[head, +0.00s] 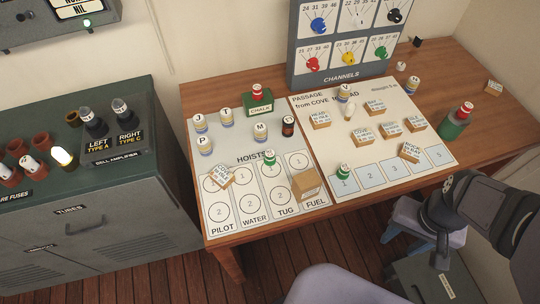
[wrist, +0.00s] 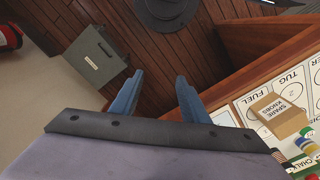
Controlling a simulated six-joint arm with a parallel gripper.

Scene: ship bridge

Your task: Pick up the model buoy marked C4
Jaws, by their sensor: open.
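Several small buoy-like pieces stand on the desk. Their markings are too small to read, so I cannot tell which is C4. A green and white one (head: 269,157) is on the hoists sheet, a similar one (head: 344,170) is on the passage sheet, and a red and white one (head: 257,90) is on the green chalk box (head: 260,108). A dark one (head: 288,126) stands right of the box. A larger green, red-topped piece (head: 456,121) stands at the right. My gripper (head: 411,240) is open and empty off the desk's front edge; its blue fingers show in the wrist view (wrist: 157,96).
Lettered pieces, wooden labelled blocks (head: 362,134) and a cardboard box (head: 306,184) crowd the sheets. The channels panel (head: 342,40) stands behind. A grey cabinet (head: 85,190) is at the left. In the wrist view, a grey-green box (wrist: 94,56) is on the floor.

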